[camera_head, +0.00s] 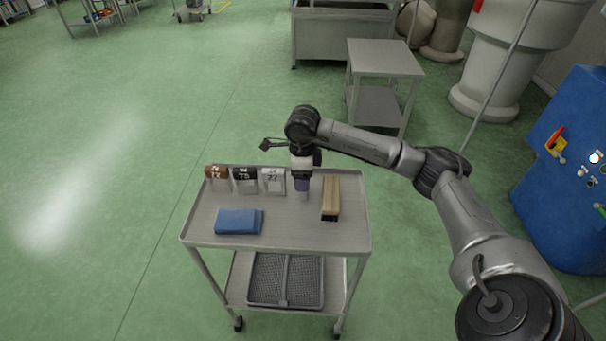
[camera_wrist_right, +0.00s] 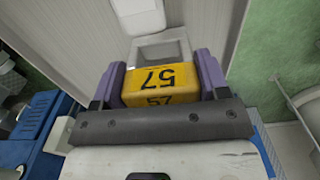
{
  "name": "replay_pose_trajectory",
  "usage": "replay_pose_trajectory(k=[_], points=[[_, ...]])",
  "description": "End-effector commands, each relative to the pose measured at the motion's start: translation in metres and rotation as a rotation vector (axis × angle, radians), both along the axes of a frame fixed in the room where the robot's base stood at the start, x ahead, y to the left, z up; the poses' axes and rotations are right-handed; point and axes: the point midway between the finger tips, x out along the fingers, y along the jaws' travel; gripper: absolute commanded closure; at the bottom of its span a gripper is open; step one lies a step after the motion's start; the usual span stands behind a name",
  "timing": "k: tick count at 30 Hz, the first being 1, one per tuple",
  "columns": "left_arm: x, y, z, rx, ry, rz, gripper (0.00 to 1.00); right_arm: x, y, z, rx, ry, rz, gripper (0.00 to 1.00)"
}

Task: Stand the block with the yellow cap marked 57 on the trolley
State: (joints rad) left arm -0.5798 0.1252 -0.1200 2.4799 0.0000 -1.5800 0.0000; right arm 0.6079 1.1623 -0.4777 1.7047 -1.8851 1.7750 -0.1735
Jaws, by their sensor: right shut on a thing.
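The block with the yellow cap marked 57 (camera_wrist_right: 162,82) is between the purple fingers of my right gripper (camera_wrist_right: 160,88), which is shut on it in the right wrist view. In the head view my right gripper (camera_head: 302,183) points down over the back part of the trolley (camera_head: 290,232), right of the row of capped blocks. The fingers hide the yellow cap there. Only a little of the grey body shows below them, and I cannot tell whether it touches the trolley top. My left gripper is not in view.
Blocks with a brown cap (camera_head: 216,171), a black cap (camera_head: 244,173) and a white cap (camera_head: 272,174) stand left of my gripper. A folded blue cloth (camera_head: 239,221) lies in front, and a brush (camera_head: 331,197) lies to the right. A mesh basket (camera_head: 286,280) sits on the lower shelf.

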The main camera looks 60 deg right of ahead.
Motion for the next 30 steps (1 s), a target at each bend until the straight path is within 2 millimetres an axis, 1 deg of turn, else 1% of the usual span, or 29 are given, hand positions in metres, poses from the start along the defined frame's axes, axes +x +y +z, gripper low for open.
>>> replay_pose_trajectory(k=[18, 19, 27, 30], points=[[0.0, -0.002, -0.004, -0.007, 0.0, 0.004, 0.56, 0.0, 0.0, -0.01, 0.0, -0.001, -0.001, 0.62], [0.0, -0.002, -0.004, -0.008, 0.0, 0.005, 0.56, 0.0, 0.0, -0.01, 0.0, -0.001, -0.001, 0.29], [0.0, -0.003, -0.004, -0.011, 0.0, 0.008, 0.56, 0.0, 0.0, -0.01, -0.001, 0.0, 0.0, 0.03], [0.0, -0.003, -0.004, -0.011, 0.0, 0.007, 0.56, 0.0, 0.0, -0.01, 0.0, 0.0, 0.0, 0.02]])
